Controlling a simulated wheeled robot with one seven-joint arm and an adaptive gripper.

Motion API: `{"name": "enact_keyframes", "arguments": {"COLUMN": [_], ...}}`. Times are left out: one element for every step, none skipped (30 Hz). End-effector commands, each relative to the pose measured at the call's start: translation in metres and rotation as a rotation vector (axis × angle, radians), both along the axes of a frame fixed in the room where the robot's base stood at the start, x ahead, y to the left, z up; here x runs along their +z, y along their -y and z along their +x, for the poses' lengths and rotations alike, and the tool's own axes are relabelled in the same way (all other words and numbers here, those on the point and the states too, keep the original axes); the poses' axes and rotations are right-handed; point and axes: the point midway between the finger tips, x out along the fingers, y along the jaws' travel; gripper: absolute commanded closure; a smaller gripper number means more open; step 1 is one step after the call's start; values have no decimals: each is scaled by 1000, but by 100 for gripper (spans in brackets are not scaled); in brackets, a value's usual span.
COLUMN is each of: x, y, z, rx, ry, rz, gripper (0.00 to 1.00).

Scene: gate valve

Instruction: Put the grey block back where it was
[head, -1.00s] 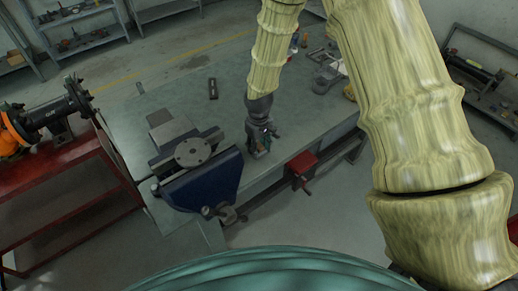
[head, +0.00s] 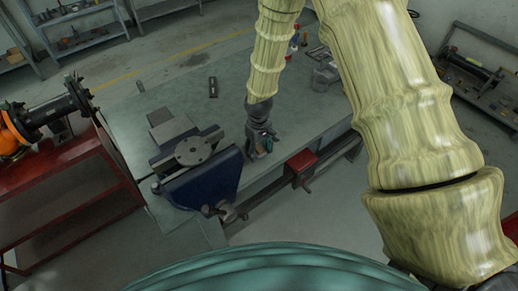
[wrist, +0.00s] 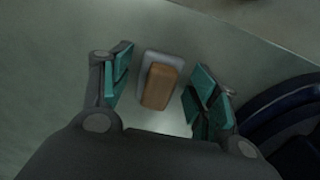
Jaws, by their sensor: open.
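In the wrist view a grey block (wrist: 147,66) lies on the grey-green bench top, with a brown block (wrist: 161,86) overlapping it. Whether the brown one rests on it or stands beside it I cannot tell. My gripper (wrist: 163,88) is open, its teal finger pads on either side of both blocks with gaps to each. In the head view my gripper (head: 262,146) is low over the bench near its front edge, right of the blue vise; the blocks are mostly hidden there.
The blue vise (head: 205,180) with a round flange (head: 194,151) stands just left of my gripper. A dark bar (head: 213,87) lies behind it on the bench (head: 180,90). A red vise (head: 301,165) is at the front edge. The bench behind the gripper is largely clear.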

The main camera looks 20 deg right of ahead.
Motion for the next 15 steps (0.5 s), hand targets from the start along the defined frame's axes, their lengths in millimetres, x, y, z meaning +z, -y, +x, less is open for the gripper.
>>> {"name": "enact_keyframes", "arguments": {"x": [0, 0, 1, 1, 3, 4, 5, 6, 9, 11, 13, 18, 21, 24, 29], "y": [0, 0, 0, 0, 0, 0, 0, 0, 0, 0, 0, 0, 0, 0, 0], "z": [0, 0, 0, 0, 0, 0, 0, 1, 1, 0, 1, 1, 1, 1, 1], "rx": [0, 0, 0, 0, 0, 0, 0, 0, 0, 0, 0, -1, -1, -1, -1], "ry": [0, 0, 0, 0, 0, 1, 1, 1, 1, 2, 2, 3, 3, 2, 3], "rz": [0, 0, 0, 0, 0, 0, 0, 0, 0, 1, 1, 1, 1, 1, 1], "gripper": [40, 40, 40, 40, 40, 40, 40, 40, 40, 40, 40, 40, 40, 40, 40]}}
